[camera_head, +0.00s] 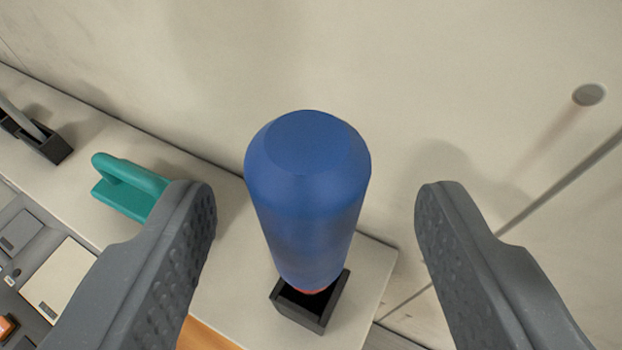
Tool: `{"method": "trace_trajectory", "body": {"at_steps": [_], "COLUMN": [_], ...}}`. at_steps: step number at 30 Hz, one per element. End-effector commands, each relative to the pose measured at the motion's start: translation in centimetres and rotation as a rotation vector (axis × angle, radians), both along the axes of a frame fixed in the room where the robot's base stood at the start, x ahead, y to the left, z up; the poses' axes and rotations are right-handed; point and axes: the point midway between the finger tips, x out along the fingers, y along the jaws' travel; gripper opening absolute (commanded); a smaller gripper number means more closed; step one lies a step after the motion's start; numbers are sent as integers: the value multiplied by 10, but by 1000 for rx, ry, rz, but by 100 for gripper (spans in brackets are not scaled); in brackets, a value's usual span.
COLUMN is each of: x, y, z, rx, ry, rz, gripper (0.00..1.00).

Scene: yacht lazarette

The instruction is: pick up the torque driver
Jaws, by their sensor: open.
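The torque driver shows as a thick blue handle (308,195) with a faceted, rounded end toward the camera. It stands upright, its lower end with a bit of orange-red going into a small black square holder (318,318) on a pale shelf. The lower part is hidden inside the holder. My gripper (316,205) is open, with one grey ridged finger on each side of the blue handle. A gap shows between each finger and the handle, wider on the right.
A teal handled object (125,188) lies on the shelf (208,168) to the left. A black holder with a grey item (45,143) is farther left. A pale wall (420,70) rises behind. A thin grey rod (565,185) runs at the right.

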Motion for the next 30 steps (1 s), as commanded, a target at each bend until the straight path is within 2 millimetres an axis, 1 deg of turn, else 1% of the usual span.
{"method": "trace_trajectory", "body": {"at_steps": [5,8,18,21,27,29,30], "x": [6,13,46,50,50,50,50], "y": [1,2,7,7,7,7,7], "z": [-2,-6,-20,-22,-22,-22,-22], "rx": [-1,-1,-1,-1,-1,-1,0], "ry": [0,2,2,2,2,2,2], "rz": [0,0,1,1,1,1,2], "gripper": [55,55,55,55,55,38,27]}}
